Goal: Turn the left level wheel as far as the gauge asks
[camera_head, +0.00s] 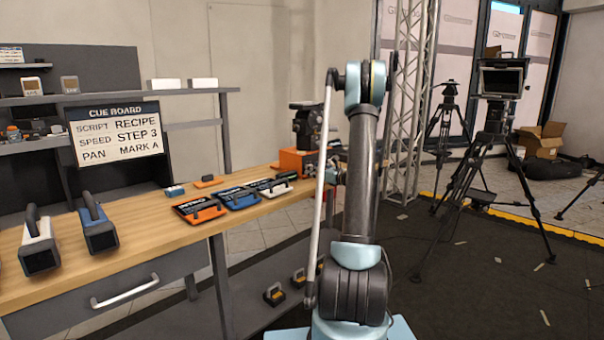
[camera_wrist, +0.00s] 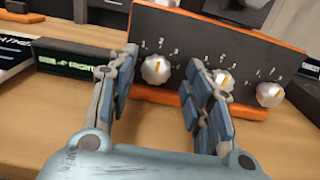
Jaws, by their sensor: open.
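A grey panel (camera_wrist: 205,38) with orange edges carries a row of three white knobs with orange pointer marks and small numbers around them. The left knob (camera_wrist: 156,69) shows between the fingers of my gripper (camera_wrist: 162,60), which is open with nothing between its pads. The left knob's mark points up, slightly to the right. The middle knob (camera_wrist: 224,79) is partly hidden by my right finger; the right knob (camera_wrist: 270,94) is clear. In the head view the orange-sided unit (camera_head: 297,163) stands at the bench's far end, partly behind my arm. I cannot make out a separate gauge.
The wooden bench (camera_head: 150,230) holds several dark slabs, one being a blue-edged slab (camera_head: 236,198), left of the unit. A cue board (camera_head: 115,132) reads "RECIPE", "STEP 3", "MARK A". A truss (camera_head: 412,100) and tripods (camera_head: 495,150) stand to the right.

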